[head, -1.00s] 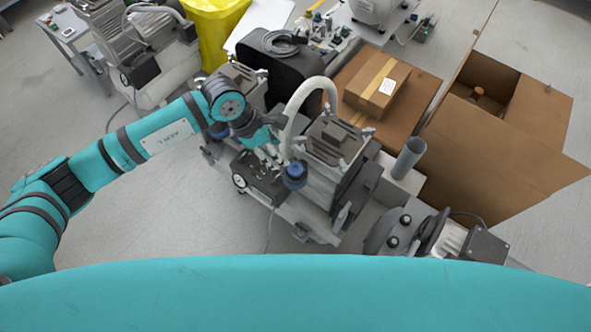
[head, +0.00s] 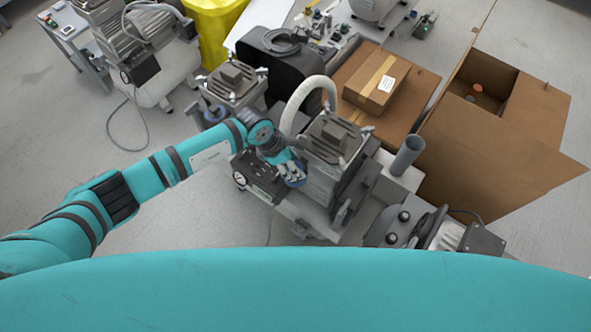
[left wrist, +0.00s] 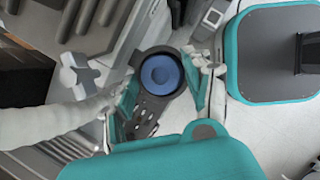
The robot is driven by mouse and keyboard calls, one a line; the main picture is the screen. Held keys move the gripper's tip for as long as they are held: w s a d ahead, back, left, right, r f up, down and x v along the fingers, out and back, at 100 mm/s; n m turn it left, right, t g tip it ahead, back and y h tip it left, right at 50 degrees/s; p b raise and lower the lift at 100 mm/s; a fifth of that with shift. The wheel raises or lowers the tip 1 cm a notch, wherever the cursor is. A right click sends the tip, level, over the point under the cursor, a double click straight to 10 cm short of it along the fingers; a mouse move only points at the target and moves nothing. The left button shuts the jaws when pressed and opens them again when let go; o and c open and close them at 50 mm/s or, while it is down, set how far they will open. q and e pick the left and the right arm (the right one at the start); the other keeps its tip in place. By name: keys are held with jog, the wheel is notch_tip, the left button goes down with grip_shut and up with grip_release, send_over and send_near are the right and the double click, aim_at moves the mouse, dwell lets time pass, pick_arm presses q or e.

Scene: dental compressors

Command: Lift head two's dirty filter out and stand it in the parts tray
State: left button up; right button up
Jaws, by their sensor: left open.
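A round blue-topped part in a dark ring, which looks like the filter (left wrist: 160,73), shows in the left wrist view beside a finned compressor head (head: 335,140). My left gripper (head: 292,174) is open over it, with one finger on each side (left wrist: 166,84). I cannot tell whether the fingers touch it. In the head view the gripper mostly hides the blue part. A second head (head: 234,82) stands farther back and left. I cannot pick out the parts tray for certain. My right gripper is not in view.
A white hose (head: 303,96) arches close behind the gripper. A black block with a gauge (head: 257,178) sits just left of it. A grey upright tube (head: 408,156) and cardboard boxes (head: 376,84) stand to the right. Small parts (head: 322,32) lie at the back.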

pick_arm(q)
jog(key=c, duration=0.9)
